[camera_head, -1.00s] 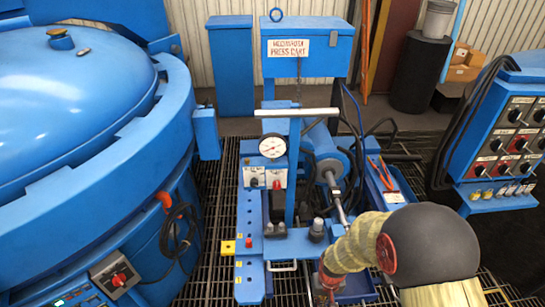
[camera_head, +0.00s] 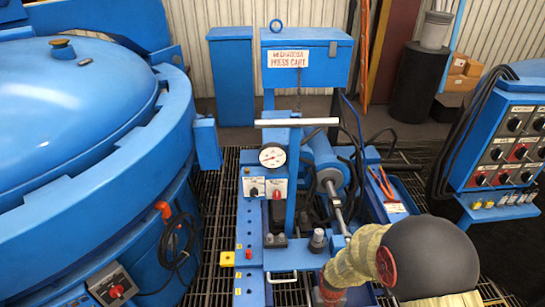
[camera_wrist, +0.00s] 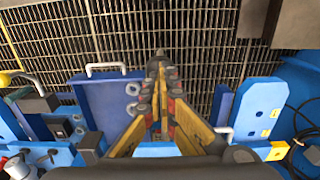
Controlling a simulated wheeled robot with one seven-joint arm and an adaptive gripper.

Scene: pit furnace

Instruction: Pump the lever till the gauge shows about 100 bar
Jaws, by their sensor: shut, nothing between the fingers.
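The round white pressure gauge (camera_head: 272,156) stands on the front of the blue press cart (camera_head: 249,220). Its needle is too small to read surely. A slanting silver rod (camera_head: 337,208) runs from the cart's blue cylinder toward my arm; I cannot tell whether it is the pump lever. My gripper (camera_wrist: 160,62) is shut and empty in the wrist view, pointing over the floor grating beside blue cart parts. In the head view my arm hides the gripper and the area around it. No clear contact with a lever shows.
A big blue furnace (camera_head: 75,120) fills the left. A switch panel (camera_head: 510,140) stands at the right. A white crossbar (camera_head: 297,122) tops the cart. Metal grating (camera_wrist: 200,25) lies under the gripper. A blue plate with a white handle (camera_wrist: 106,67) is at its left.

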